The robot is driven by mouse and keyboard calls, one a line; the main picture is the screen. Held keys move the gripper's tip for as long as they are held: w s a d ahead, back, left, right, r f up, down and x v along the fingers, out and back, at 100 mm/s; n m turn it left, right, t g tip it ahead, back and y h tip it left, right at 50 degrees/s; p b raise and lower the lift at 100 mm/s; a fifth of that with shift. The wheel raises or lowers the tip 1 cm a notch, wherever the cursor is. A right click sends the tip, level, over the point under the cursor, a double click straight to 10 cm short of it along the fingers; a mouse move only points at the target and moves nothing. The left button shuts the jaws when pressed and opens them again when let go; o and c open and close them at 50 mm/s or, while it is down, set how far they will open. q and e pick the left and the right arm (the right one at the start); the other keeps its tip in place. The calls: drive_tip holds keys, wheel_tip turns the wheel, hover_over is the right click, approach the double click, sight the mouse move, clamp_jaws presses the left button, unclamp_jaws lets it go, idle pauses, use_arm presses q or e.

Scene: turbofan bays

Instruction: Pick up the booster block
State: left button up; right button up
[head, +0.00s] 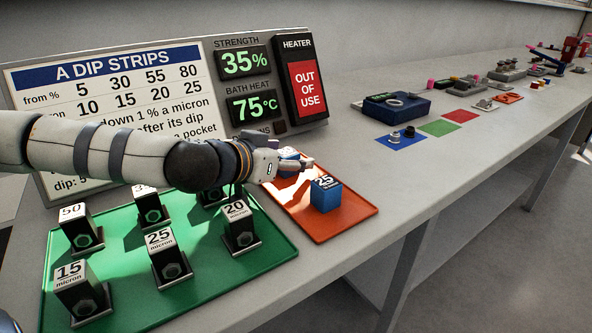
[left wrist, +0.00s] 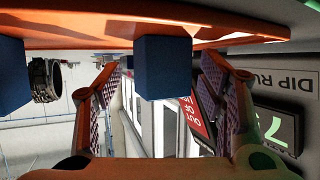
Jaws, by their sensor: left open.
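Two blue blocks stand on the orange tray (head: 350,222). The nearer blue block (head: 326,197) has a white top reading 25. The other blue block (head: 288,155) is partly hidden behind my left gripper (head: 300,164). I cannot tell which one is called the booster block. In the left wrist view, which is upside down, one blue block (left wrist: 163,66) appears between the two open fingers, with gaps on both sides. The second blue block (left wrist: 12,78) is outside the fingers at the left. My left gripper is open and holds nothing.
A green tray (head: 120,308) at the left holds several labelled micron blocks in dark stands. The dip strips board (head: 110,85) and heater panel (head: 303,80) stand behind the trays. Bare bench lies right of the orange tray; small parts and coloured mats lie farther along.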

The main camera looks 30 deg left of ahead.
use_arm(q)
drive_tip(key=shift+w+r, duration=0.15)
drive_tip(key=shift+r, duration=0.1)
drive_tip(key=shift+c, duration=0.3)
clamp_jaws()
